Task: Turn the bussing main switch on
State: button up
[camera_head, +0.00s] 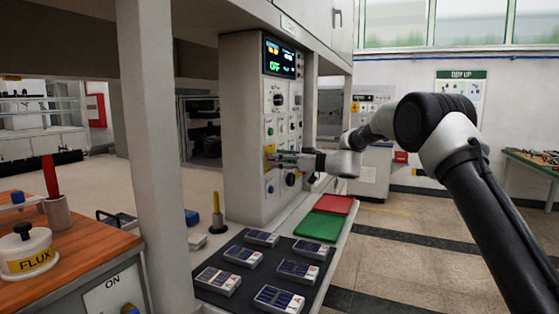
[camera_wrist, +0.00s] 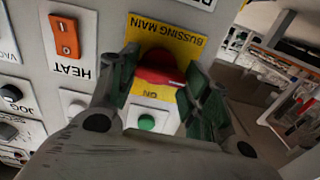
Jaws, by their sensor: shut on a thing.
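The bussing main switch (camera_wrist: 160,66) is a red rotary knob on a yellow plate lettered BUSSING MAIN, upside down in the wrist view, with ON lettered on the other side of the knob. My gripper (camera_wrist: 163,82) has its dark green fingers on either side of the knob and is shut on it. The fingers hide part of the plate and the knob's sides. In the head view, my gripper (camera_head: 284,157) reaches the control cabinet (camera_head: 241,110) from the right, and little of the knob shows. The cabinet's display (camera_head: 279,58) reads OFF in green.
An orange HEAT switch (camera_wrist: 65,36) and a green button (camera_wrist: 146,122) sit close to my fingers. Below the cabinet are a green tray (camera_head: 318,227), a red tray (camera_head: 333,204) and a dark mat (camera_head: 258,268) with several solar-cell blocks. A white post (camera_head: 155,160) stands left.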

jog(key=shift+w+d+m, duration=0.1)
jog(key=shift+w+m, duration=0.1)
jog(key=shift+m, duration=4.2)
jog(key=shift+w+d+m, duration=0.1)
jog(key=shift+w+m, duration=0.05)
jog(key=shift+m, duration=4.25)
jog(key=o, duration=1)
jog(key=v, duration=1.2)
